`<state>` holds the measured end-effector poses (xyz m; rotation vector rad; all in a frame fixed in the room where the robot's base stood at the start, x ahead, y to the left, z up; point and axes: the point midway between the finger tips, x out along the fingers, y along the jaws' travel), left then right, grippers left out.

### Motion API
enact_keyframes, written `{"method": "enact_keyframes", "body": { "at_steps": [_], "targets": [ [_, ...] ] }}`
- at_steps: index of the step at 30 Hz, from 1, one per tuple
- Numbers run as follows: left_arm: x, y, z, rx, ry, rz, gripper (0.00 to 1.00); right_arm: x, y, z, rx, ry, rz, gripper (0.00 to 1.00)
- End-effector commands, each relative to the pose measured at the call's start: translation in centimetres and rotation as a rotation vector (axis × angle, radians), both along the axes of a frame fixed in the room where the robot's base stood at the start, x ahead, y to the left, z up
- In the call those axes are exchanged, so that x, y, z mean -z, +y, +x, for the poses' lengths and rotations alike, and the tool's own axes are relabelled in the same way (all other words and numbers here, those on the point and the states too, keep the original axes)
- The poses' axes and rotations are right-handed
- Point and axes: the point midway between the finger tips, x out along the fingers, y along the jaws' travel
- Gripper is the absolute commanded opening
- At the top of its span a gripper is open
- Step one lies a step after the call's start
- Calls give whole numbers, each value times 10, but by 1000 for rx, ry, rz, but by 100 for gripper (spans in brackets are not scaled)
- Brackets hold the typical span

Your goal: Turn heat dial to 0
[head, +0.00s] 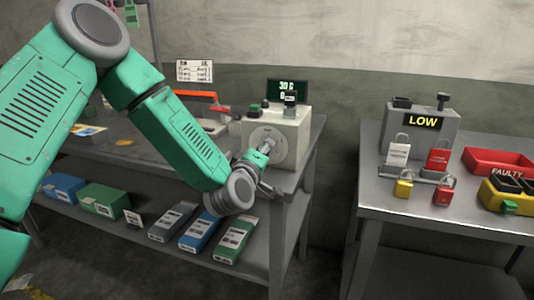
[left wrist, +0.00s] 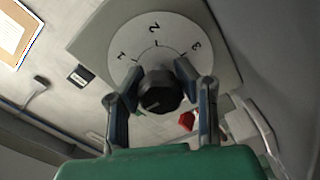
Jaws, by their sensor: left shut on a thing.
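The heat dial is a black knob (left wrist: 159,92) on a round white plate (left wrist: 160,35) marked 1, 2 and 3 in the left wrist view. A small pale mark on the knob points toward the lower left of that view; any 0 on the plate is hidden. In the head view the dial plate (head: 279,135) is on the front of a pale box-shaped machine (head: 298,124). My left gripper (head: 264,155) is at the dial. In the left wrist view its fingers (left wrist: 155,90) are on both sides of the knob, shut on it. My right gripper is out of view.
A dark display (head: 288,86) with green digits stands behind the machine. The machine is near the workbench's right end. Boxes (head: 203,236) lie on the shelf below. A second table at right holds a LOW sign box (head: 420,130), padlocks and a red FAULTY bin (head: 497,160).

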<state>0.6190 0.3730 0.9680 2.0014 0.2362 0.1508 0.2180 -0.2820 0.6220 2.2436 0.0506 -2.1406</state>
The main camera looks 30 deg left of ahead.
Motion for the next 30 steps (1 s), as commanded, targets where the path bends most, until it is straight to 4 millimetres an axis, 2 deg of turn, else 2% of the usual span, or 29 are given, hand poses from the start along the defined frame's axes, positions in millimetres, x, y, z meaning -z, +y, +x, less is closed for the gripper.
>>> {"method": "enact_keyframes", "body": {
  "at_steps": [1,12,13,15,25,30],
  "targets": [
    [6,1,-3,-2,13,-7,0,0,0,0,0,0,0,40],
    [7,1,-3,-3,14,-10,0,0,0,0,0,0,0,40],
    [7,1,-3,-4,15,-10,34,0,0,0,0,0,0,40],
    [7,1,-3,-3,15,-9,53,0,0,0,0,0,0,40],
    [4,0,-2,-1,7,-8,53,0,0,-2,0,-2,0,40],
    [3,-5,-21,0,7,-8,53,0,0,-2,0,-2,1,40]
  ]
}}
